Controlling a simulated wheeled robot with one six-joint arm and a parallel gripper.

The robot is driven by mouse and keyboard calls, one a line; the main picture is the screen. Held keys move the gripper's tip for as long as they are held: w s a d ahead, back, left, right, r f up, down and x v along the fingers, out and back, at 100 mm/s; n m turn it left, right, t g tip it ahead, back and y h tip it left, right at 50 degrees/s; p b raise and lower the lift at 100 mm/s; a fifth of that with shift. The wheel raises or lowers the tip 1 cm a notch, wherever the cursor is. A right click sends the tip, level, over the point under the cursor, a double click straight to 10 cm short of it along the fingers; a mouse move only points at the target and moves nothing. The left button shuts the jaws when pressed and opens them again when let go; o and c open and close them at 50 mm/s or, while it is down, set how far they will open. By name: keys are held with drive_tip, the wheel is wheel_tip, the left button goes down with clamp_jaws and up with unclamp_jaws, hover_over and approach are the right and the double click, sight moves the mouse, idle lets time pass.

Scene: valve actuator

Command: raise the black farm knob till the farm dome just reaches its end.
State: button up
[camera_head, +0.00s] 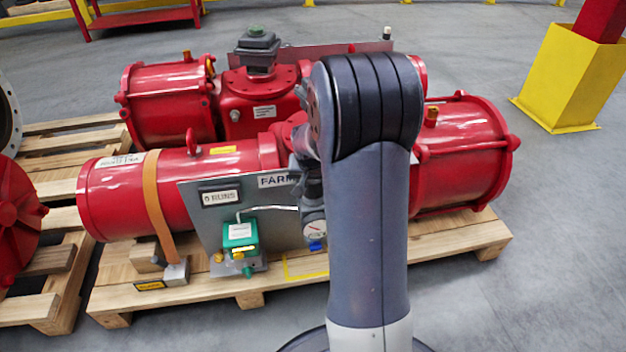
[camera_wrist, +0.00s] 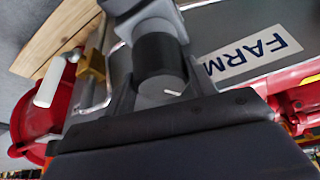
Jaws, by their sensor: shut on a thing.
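In the wrist view my gripper (camera_wrist: 162,82) is shut on the farm knob, with a finger on each side. The knob shows a black band (camera_wrist: 157,55) and a grey round end (camera_wrist: 163,92) with a short white line on it. The FARM label (camera_wrist: 255,52) is on the grey panel beside it. In the head view the FARM label (camera_head: 273,181) is partly covered by my arm, and the knob and fingertips are hidden behind my arm. I cannot pick out the farm dome with certainty in either view.
The grey panel (camera_head: 205,208) stands before a red actuator (camera_head: 130,195) on a wooden pallet (camera_head: 205,291). A green device (camera_head: 240,233) and a dial gauge (camera_head: 314,230) are low on the panel. A yellow post guard (camera_head: 570,80) stands at right. Floor at lower right is clear.

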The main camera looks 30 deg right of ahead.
drive_tip(key=shift+m+h+b, duration=0.3)
drive_tip(key=shift+m, duration=0.5)
drive_tip(key=o, duration=1)
drive_tip(key=shift+c, duration=0.2)
drive_tip(key=p+v, duration=0.4)
drive_tip(key=v, duration=0.6)
drive_tip(key=shift+a+r, duration=0.15)
drive_tip(key=shift+r, duration=0.25)
